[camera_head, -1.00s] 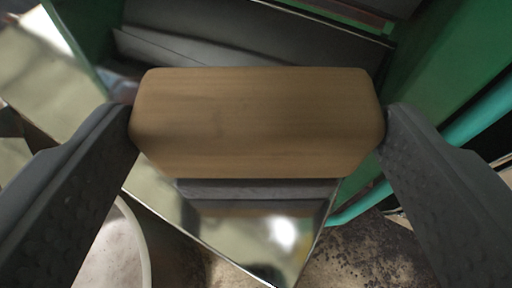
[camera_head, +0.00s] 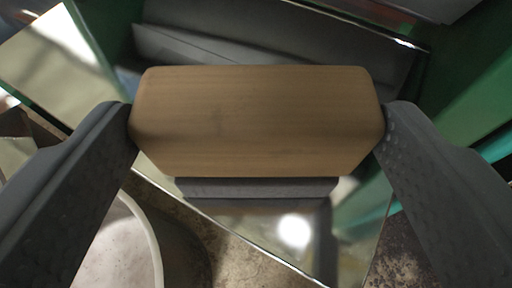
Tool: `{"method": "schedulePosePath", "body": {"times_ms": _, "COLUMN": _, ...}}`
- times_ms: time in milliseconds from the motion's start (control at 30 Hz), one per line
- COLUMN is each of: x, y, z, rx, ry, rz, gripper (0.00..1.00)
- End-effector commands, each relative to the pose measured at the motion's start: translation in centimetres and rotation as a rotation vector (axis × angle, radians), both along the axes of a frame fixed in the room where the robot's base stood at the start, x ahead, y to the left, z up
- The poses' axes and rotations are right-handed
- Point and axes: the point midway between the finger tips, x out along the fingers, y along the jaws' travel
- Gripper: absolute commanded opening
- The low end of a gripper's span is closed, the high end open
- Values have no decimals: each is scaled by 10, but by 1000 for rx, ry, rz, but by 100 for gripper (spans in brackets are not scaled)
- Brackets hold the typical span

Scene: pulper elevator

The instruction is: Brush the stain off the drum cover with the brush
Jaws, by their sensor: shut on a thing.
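My gripper (camera_head: 257,122) is shut on the brush (camera_head: 257,115), a wooden block held crosswise between the two dark fingers. A grey strip, the brush's lower part (camera_head: 257,187), shows below the wood. Under it lies a shiny, mirror-like metal surface (camera_head: 240,220) with a bright glare spot; I cannot tell whether this is the drum cover. I cannot tell whether the brush touches it. No stain can be made out on it; the brush and fingers hide part of the view.
Green machine walls (camera_head: 455,80) stand at the right and upper left, with a dark grey trough (camera_head: 270,40) between them. A teal pipe (camera_head: 497,146) runs at the right. A pale round container (camera_head: 125,245) stands at the lower left. Dirty floor (camera_head: 398,255) shows at the bottom.

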Motion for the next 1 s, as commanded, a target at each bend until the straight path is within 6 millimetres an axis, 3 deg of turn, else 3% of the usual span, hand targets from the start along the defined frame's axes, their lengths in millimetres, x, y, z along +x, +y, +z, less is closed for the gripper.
{"method": "schedulePosePath", "body": {"times_ms": 1000, "x": 29, "y": 38, "z": -3, "rx": 0, "ry": 4, "rz": 0, "gripper": 59}}
